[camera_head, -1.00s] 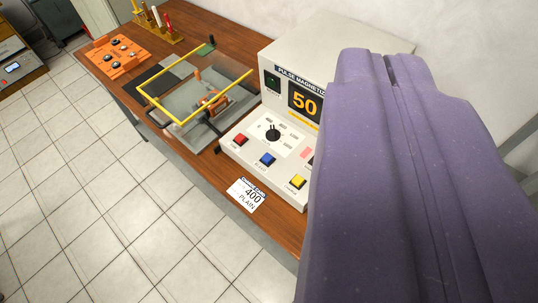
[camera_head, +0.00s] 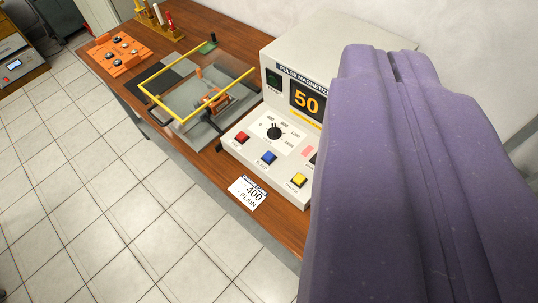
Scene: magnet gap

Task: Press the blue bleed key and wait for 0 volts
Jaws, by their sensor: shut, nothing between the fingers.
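The blue bleed key (camera_head: 268,157) sits on the sloped front panel of the pulse magnetizer (camera_head: 283,42), between a red key (camera_head: 242,138) and a yellow key (camera_head: 299,179). Nothing touches the blue key. The orange display (camera_head: 307,104) reads 50, partly cut off by my gripper. My gripper (camera_head: 393,62), large and purple, fills the right side of the view. Its two fingers are closed together with only a thin seam between them. It hides the right part of the magnetizer.
A black dial (camera_head: 274,132) sits above the keys. A card (camera_head: 248,193) reading 400 PLAIN lies at the wooden table's (camera_head: 283,225) front edge. Left of the magnetizer stands a fixture with a yellow frame (camera_head: 180,119). An orange tray (camera_head: 118,53) lies farther back. Tiled floor is clear.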

